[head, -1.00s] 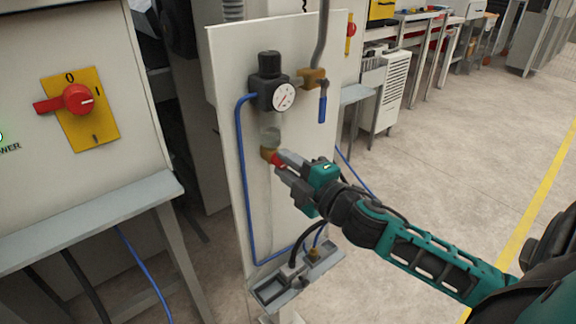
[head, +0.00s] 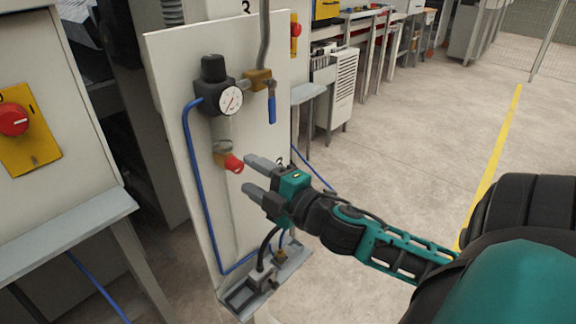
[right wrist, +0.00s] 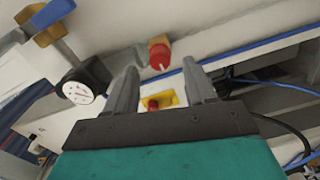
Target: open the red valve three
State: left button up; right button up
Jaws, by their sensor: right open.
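The red valve (head: 233,163) is a small red knob on a brass fitting (head: 221,150) below the black regulator on the white panel. My right gripper (head: 249,175) is open and empty just right of the knob, its two grey fingers pointing at the panel. The fingers look apart from the knob. In the right wrist view the red knob (right wrist: 159,57), with a pale line on its face, shows beyond the gap between the open fingertips (right wrist: 160,66). A "3" is partly visible on the panel behind the fingers. My left gripper is not in view.
Above the knob are a pressure gauge (head: 231,101) and a blue lever (head: 271,108). A blue hose (head: 193,175) runs down the panel (head: 170,70) to a small tray (head: 240,301). A red switch on a yellow plate (head: 28,150) is at the left. Floor at right is clear.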

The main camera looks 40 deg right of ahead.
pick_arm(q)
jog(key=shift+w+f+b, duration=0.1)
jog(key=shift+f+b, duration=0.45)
pick_arm(e)
jog(key=s, duration=0.9)
jog(key=shift+s+d, duration=0.15)
jog(key=shift+d, duration=0.2)
